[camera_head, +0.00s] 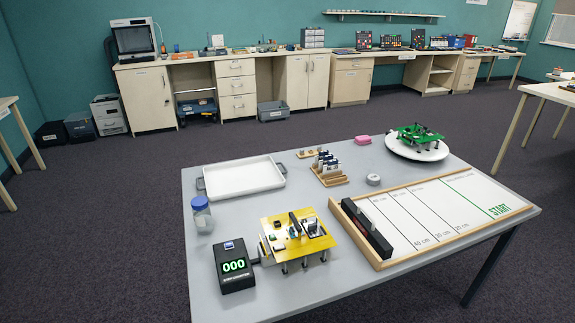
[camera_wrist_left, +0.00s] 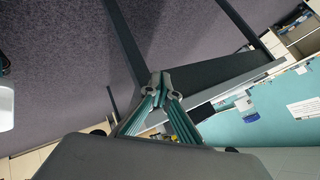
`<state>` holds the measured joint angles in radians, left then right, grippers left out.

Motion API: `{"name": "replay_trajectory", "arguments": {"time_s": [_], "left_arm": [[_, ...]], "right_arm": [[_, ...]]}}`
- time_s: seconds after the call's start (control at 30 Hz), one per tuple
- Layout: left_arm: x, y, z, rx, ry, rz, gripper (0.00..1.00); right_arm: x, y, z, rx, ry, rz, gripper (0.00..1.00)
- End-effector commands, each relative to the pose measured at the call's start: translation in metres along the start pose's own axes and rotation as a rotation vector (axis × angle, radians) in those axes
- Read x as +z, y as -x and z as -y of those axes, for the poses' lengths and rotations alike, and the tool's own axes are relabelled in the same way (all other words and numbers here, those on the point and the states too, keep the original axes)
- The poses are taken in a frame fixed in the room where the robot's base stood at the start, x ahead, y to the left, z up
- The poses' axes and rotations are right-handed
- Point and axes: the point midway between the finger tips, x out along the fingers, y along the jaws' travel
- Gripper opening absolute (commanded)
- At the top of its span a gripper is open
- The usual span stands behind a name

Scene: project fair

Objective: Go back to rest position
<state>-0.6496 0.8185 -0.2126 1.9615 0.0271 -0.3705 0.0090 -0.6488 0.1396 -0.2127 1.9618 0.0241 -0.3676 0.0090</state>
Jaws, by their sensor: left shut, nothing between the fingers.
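My left gripper (camera_wrist_left: 160,84) shows in the left wrist view, with its two fingertips together and nothing between them. Beyond it in that view are the dark floor, a grey-edged surface and a teal wall, seen tilted. Neither gripper nor arm shows in the head view, so where my left gripper is relative to the table (camera_head: 190,268) cannot be told from there. My right gripper is in no view.
The table bears a white tray (camera_head: 243,178), a blue-lidded jar (camera_head: 202,213), a counter reading 000 (camera_head: 233,266), a yellow board on legs (camera_head: 296,236), a green board (camera_head: 417,138) on a white disc, and a wood-framed track (camera_head: 440,212). Cabinets (camera_head: 150,100) line the back wall.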

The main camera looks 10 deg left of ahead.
Motion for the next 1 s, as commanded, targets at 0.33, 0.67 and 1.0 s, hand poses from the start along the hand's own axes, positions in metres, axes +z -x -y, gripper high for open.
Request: {"name": "replay_trajectory", "arguments": {"time_s": [0.33,0.67,1.0], "left_arm": [[-0.066,-0.019,-0.066,-0.035,0.338,-0.064,0.0],[-0.138,-0.032,-0.101,-0.065,0.628,-0.117,0.0],[-0.147,-0.034,-0.104,-0.068,0.665,-0.124,0.0]], "right_arm": [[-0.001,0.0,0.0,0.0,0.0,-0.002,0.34],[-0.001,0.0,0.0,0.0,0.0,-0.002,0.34],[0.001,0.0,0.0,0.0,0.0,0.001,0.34]]}}
